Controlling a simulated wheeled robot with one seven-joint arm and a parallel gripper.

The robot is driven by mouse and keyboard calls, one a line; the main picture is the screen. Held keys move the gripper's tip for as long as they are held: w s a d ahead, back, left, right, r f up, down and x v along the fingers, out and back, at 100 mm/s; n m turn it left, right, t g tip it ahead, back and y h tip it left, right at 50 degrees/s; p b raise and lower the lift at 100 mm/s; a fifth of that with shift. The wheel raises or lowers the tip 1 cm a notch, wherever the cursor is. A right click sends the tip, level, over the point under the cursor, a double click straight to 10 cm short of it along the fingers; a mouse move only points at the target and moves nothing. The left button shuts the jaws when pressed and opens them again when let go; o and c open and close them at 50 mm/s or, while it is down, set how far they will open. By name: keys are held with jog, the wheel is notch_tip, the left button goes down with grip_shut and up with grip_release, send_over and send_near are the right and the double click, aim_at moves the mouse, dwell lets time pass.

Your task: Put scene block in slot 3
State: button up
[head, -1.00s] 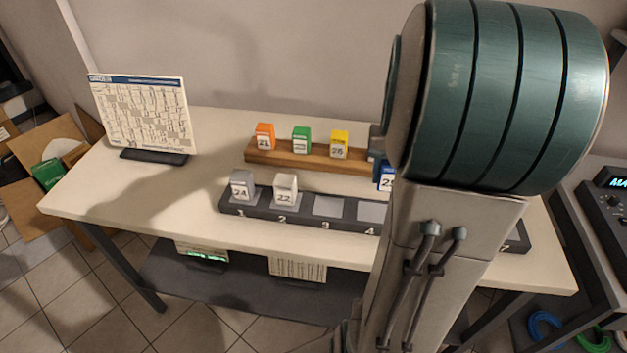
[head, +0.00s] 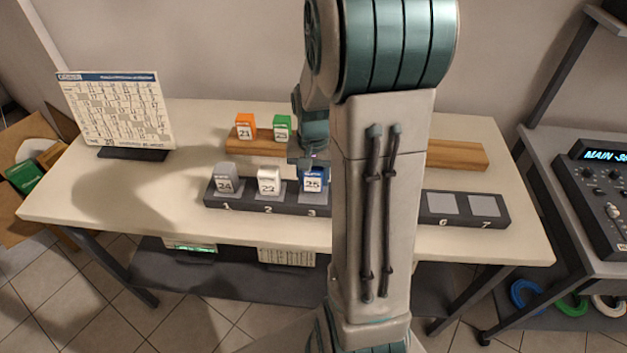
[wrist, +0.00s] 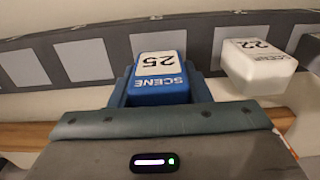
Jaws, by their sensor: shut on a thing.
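The blue scene block (head: 314,180), numbered 25, is upright at slot 3 (head: 312,198) of the dark slot rack (head: 407,206). My gripper (head: 312,164) is shut on it from above and behind. The block also shows between my jaws in the wrist view (wrist: 160,78). I cannot tell whether its underside touches the slot's pad. A grey block (head: 228,180) numbered 24 stands in slot 1, and a white block (head: 269,181) numbered 22 stands in slot 2. Slots 6 and 7 are empty; my arm hides the slots between in the head view.
A wooden rail (head: 456,155) behind the rack holds an orange block (head: 245,126) and a green block (head: 282,127); my arm hides its middle. A schedule board (head: 116,108) stands at the table's left. A mixing console (head: 595,190) is at the right.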

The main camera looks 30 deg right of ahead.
aim_at(314, 183)
jog(key=shift+f, duration=1.3)
jog(key=shift+f, duration=0.1)
jog(key=shift+f, duration=0.15)
jog(key=o, duration=1)
